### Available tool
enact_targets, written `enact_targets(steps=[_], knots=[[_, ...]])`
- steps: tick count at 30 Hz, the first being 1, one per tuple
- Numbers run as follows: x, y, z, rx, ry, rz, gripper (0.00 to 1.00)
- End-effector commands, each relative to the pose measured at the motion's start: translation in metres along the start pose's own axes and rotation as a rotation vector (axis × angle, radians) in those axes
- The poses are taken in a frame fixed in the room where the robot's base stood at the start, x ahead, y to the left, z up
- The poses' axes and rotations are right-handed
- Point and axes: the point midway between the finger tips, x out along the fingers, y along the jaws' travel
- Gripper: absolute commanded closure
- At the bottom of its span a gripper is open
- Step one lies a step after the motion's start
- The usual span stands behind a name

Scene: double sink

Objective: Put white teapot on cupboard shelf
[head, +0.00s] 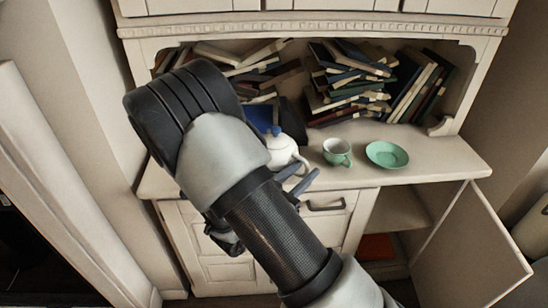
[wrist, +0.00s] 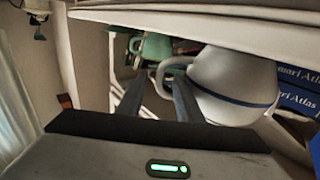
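The white teapot (head: 284,150) with a blue lid knob stands on the cupboard counter in the head view, partly hidden by my arm. In the wrist view the teapot (wrist: 222,80) has a blue band and sits at the right finger. Its curved white handle (wrist: 167,68) reaches into the gap between the fingers. My gripper (head: 304,173) is open at the counter's front edge, with its fingers apart (wrist: 159,85). Contact with the handle cannot be told. The cupboard's lower shelf (head: 398,208) shows through an open door (head: 472,250) on the right.
A green cup (head: 337,152) and green saucer (head: 387,154) stand right of the teapot. Piles of books (head: 345,80) fill the back of the counter. A red thing (head: 377,247) lies in the lower compartment. The visible part of the lower shelf is clear.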

Motion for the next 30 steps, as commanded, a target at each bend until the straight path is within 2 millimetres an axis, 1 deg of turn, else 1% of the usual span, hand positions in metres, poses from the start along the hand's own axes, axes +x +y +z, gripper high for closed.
enact_targets(steps=[2,9,12,15,20,21,23,24,27,30], knots=[[0.007,0.001,0.0,0.001,0.001,0.003,0.67],[0.044,0.001,0.001,0.001,0.001,0.003,0.67],[0.054,0.0,0.0,0.0,0.001,0.001,0.67],[0.058,0.0,0.0,-0.001,0.0,0.0,0.67],[0.058,0.0,0.0,-0.001,0.0,0.0,0.67],[0.058,0.0,0.0,0.0,0.0,0.0,0.69],[0.058,0.0,0.0,0.0,0.0,0.0,0.79],[0.058,0.0,0.0,0.0,0.0,0.0,0.86],[0.058,0.0,0.0,0.0,0.0,0.0,1.0],[0.058,0.0,0.0,0.0,0.0,0.0,1.0]])
